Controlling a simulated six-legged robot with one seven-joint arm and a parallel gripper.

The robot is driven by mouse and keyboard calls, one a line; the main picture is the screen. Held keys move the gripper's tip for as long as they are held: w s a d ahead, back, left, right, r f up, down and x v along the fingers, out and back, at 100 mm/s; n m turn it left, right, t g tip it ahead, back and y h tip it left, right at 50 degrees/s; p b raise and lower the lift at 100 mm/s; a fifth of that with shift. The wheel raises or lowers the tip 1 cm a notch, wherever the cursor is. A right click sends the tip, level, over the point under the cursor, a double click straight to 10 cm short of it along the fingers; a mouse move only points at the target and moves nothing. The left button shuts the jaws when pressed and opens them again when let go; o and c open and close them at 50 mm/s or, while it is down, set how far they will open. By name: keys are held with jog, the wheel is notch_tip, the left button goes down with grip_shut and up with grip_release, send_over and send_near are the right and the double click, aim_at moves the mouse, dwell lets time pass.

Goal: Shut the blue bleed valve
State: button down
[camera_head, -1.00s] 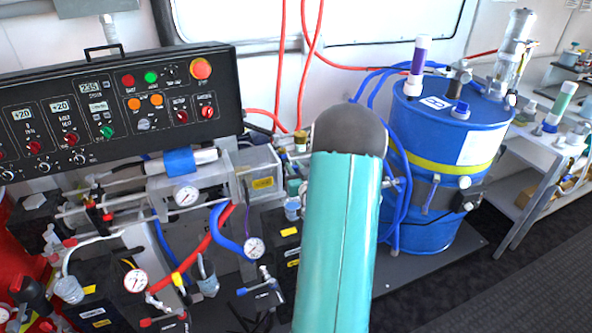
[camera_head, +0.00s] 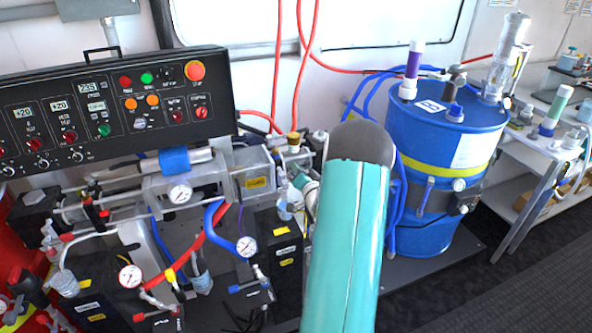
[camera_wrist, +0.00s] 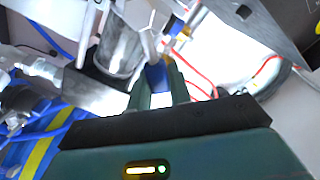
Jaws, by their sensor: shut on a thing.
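My gripper (camera_wrist: 158,92) has its two green fingers shut on a small blue handle (camera_wrist: 156,76), which looks like the blue bleed valve's. Bright metal fittings meet just beyond it in the wrist view. The fingers cover the handle's sides, and I cannot tell its exact angle to the valve body. In the head view my teal arm blocks the middle, and the gripped handle cannot be made out.
A blue drum (camera_head: 432,215) with a yellow band stands right of my arm. The control panel (camera_head: 110,105) and gauges are left. Another blue-handled valve (camera_head: 243,287) sits low. Red hoses (camera_head: 300,70) hang behind. A metal cylinder (camera_wrist: 122,50) is close to the fingers.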

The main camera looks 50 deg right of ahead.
jog(key=shift+s+d+f+m, duration=0.15)
jog(key=shift+d+f+m, duration=0.15)
jog(key=shift+f+m, duration=0.9)
jog(key=shift+s+d+f+m, duration=0.25)
jog(key=shift+f+m, duration=0.2)
jog(key=shift+m, duration=1.4)
jog(key=shift+s+d+f+m, duration=0.1)
jog(key=shift+d+f+m, duration=0.25)
jog(key=shift+f+m, duration=0.85)
jog(key=shift+r+m, duration=0.35)
jog(key=shift+m, duration=0.1)
jog(key=c, duration=1.3)
grip_release()
jog(key=v, duration=1.4)
